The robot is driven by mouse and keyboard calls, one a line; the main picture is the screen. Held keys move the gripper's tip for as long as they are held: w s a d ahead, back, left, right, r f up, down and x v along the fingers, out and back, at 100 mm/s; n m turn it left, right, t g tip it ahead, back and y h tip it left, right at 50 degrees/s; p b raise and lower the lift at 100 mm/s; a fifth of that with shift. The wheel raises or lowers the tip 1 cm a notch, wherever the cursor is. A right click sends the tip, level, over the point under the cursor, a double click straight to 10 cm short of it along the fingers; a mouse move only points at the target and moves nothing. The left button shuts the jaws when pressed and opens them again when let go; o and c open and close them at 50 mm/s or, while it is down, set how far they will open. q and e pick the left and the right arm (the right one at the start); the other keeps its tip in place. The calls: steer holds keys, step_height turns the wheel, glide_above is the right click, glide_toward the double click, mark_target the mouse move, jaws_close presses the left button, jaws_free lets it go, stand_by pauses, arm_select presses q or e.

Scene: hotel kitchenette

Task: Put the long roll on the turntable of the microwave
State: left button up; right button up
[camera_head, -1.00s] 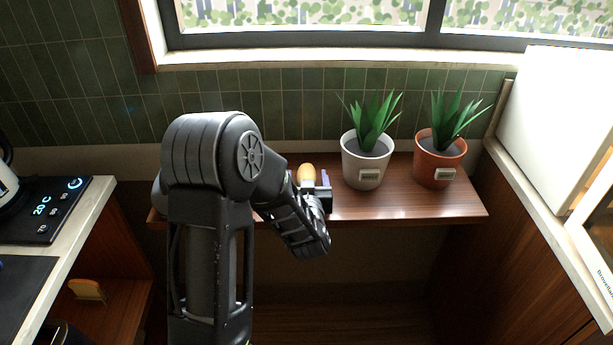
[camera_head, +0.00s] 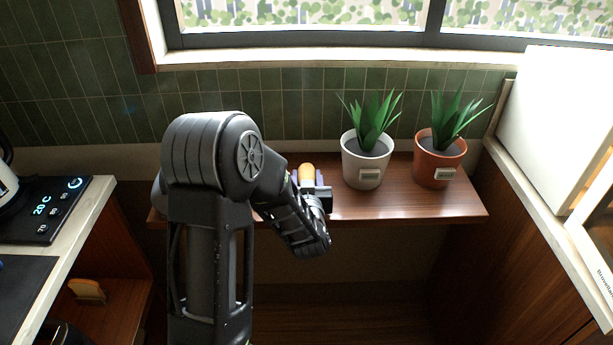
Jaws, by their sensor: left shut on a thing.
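The long roll (camera_head: 306,172) is a golden-brown piece at the wooden shelf, left of the white plant pot. Only its upper end shows; my gripper hides the rest. My left gripper (camera_head: 308,184) is shut on the roll, with a finger on each side of it. My left arm covers the left part of the shelf. I cannot tell whether the roll touches the shelf. My right gripper is not in view. I do not see the microwave's turntable.
A white pot with a plant (camera_head: 366,160) stands close to the right of my left gripper, and a terracotta pot (camera_head: 439,160) stands farther right on the wooden shelf (camera_head: 410,206). A white box-like appliance (camera_head: 556,125) stands on the right counter. A hob panel (camera_head: 45,212) is at left.

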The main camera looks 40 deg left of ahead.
mark_target(307, 174)
arm_select(q)
jaws_close()
steer(key=shift+r, duration=0.1)
step_height(307, 174, up, 10)
steer(key=shift+f+p, duration=0.1)
steer(key=shift+p, duration=0.35)
stand_by(0.4)
